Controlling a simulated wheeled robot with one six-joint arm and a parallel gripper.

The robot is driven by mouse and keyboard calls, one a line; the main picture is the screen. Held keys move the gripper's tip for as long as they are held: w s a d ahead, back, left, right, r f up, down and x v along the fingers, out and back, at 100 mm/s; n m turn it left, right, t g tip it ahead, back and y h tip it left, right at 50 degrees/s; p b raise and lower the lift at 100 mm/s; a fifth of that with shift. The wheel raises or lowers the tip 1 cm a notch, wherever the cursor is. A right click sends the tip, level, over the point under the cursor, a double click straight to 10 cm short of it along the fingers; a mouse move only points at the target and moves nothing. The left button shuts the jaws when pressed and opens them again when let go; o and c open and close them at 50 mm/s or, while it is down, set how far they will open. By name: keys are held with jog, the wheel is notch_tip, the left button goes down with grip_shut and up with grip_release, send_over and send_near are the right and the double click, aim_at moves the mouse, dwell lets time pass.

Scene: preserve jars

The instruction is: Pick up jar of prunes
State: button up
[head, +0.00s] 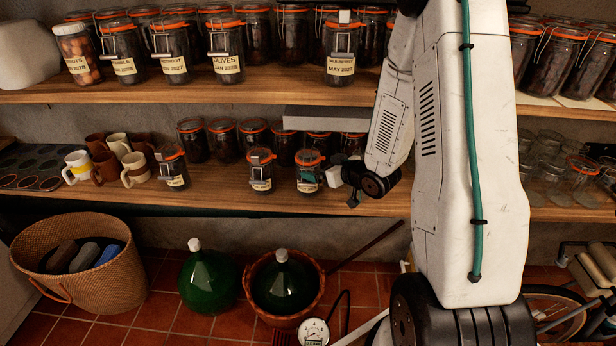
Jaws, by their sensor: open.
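Small labelled jars with orange rims stand on the lower shelf (230,190): a left jar (173,168), a middle jar (261,170) and a right jar (309,172). Their labels are too small to read, so I cannot tell which holds prunes. My gripper (350,184) is dark and open, at the right of the right jar, above the lower shelf. A small pale block shows between the right jar and my gripper. I see nothing held. My arm hides part of both shelves.
The upper shelf (230,88) holds several jars, including olives (225,50) and mulberry (341,50). Mugs (135,168) stand at left on the lower shelf. Unlabelled jars (222,140) stand behind. Empty glass jars (580,180) are at right. A basket (75,265) and green demijohns (208,280) stand below.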

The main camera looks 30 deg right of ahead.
jog(key=x, duration=0.7)
jog(key=shift+w+r, duration=0.15)
jog(key=shift+r, duration=0.15)
jog(key=c, duration=2.1)
